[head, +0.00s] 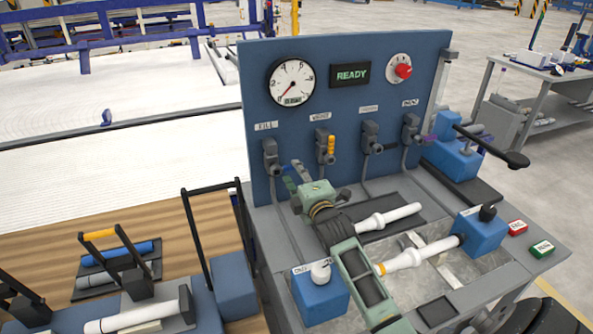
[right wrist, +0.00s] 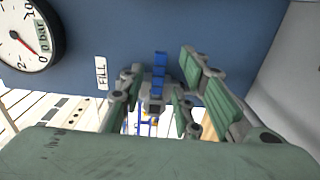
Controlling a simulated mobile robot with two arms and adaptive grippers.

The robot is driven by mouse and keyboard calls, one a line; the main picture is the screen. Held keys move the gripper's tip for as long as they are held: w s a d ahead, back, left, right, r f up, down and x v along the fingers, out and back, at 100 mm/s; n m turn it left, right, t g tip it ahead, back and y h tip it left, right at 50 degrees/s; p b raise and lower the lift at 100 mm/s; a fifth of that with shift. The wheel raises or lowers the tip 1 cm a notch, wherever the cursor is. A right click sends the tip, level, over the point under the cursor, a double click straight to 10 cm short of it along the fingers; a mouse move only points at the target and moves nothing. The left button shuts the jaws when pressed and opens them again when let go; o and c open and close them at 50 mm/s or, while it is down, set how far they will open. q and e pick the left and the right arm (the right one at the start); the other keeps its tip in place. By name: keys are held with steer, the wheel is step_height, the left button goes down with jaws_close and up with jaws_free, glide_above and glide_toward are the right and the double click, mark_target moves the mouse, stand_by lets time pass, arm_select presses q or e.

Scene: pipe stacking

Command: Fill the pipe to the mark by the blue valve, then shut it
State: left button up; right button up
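The panel's blue valve handle (right wrist: 160,70) sits at the valve beside the FILL label (right wrist: 101,73). In the head view the FILL valve body (head: 270,155) shows, while the handle is mostly hidden by my fingers. My right gripper (right wrist: 162,100) is open, one green-padded finger on each side of the handle, with gaps on both sides. In the head view my right gripper (head: 291,178) is at the panel just below the FILL valve. The gauge (head: 291,84) needle points near 0; the display (head: 350,74) reads READY. A white pipe (head: 415,255) with an orange ring lies at the bench front. My left gripper is not in view.
Close to the right of FILL is a valve with a yellow handle (head: 332,147); a third valve (head: 372,135) and a purple-handled one (head: 429,138) follow. Another white pipe (head: 389,216) lies behind my arm. Red (head: 517,227) and green (head: 542,248) buttons are at right.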

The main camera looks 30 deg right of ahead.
steer(key=shift+w+d, duration=0.15)
steer(key=shift+w, duration=0.4)
jaws_close()
